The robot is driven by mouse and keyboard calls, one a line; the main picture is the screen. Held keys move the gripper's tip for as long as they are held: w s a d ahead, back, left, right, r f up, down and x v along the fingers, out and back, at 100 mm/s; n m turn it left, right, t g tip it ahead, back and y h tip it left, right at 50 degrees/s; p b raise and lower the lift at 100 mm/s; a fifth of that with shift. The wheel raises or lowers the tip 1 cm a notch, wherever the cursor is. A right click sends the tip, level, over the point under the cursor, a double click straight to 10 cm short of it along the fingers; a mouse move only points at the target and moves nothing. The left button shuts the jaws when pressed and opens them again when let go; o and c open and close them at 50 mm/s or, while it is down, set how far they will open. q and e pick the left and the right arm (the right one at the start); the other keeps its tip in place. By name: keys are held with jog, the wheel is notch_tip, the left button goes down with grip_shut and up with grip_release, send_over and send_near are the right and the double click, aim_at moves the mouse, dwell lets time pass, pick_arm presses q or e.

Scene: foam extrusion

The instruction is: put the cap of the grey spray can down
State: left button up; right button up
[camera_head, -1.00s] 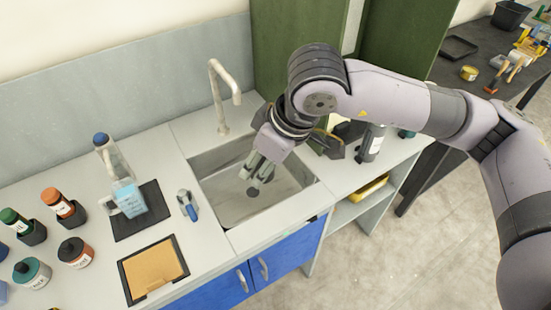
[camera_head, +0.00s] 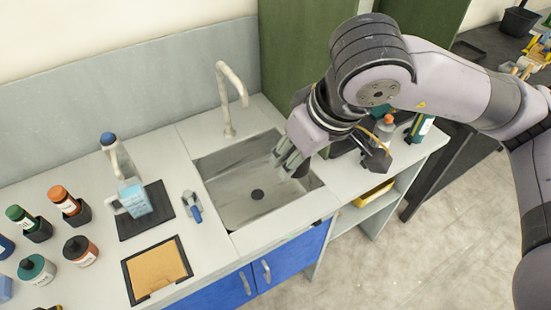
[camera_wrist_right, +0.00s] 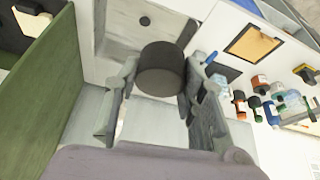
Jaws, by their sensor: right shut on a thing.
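My right gripper (camera_head: 290,165) is above the right part of the sink, fingers pointing down. It is shut on the dark cap (camera_wrist_right: 160,69), which shows between the two fingers in the right wrist view. In the head view the cap (camera_head: 302,170) is a small dark shape by the fingertips, partly hidden. A greyish container with an orange top (camera_head: 386,122) stands on the counter right of the sink, partly hidden behind my wrist; I cannot tell surely if it is the grey spray can. My left gripper is not in view.
The sink (camera_head: 228,192) is empty, with a dark drain and a curved faucet (camera_head: 229,100) behind it. Left are a clamp-like blue-grey tool (camera_head: 192,206), a spray bottle on a dark mat (camera_head: 160,222) and several jars. A green bottle (camera_head: 421,127) stands right.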

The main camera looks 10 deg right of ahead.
jog(key=shift+s+d+r+m, duration=0.25)
jog(key=shift+d+r+m, duration=0.1)
jog(key=shift+r+m, duration=0.1)
jog(key=shift+s+d+r+m, duration=0.25)
jog(key=shift+d+r+m, duration=0.1)
jog(key=shift+r, duration=0.1)
jog(key=w+a+m+h, duration=0.2)
jog(key=w+a+m, duration=0.3)
jog(key=w+a, duration=0.4)
jog(key=s+d+f, duration=0.1)
jog(key=d+f, duration=0.5)
jog(key=d, duration=0.3)
jog(key=s+d+f, duration=0.2)
jog(key=d+f, duration=0.4)
jog(key=d, duration=0.3)
jog(key=shift+n, duration=0.3)
jog(key=w+d+r+m+g+h+p, duration=0.1)
jog(key=w+d+r+m+h, duration=0.1)
jog(key=w+d+r+m, duration=0.4)
jog(key=w+d+r+m+g+h+p, duration=0.1)
jog(key=w+d+r+m+h+p, duration=0.1)
jog(key=w+d+r+m, duration=0.5)
jog(key=w+d+r, duration=0.2)
jog(key=d+r, duration=0.3)
jog(key=r, duration=0.1)
jog(key=shift+w+d+r+m, duration=0.15)
jog(key=shift+d+r+m, duration=0.05)
jog(key=shift+d+m, duration=0.15)
jog(key=shift+f, duration=0.1)
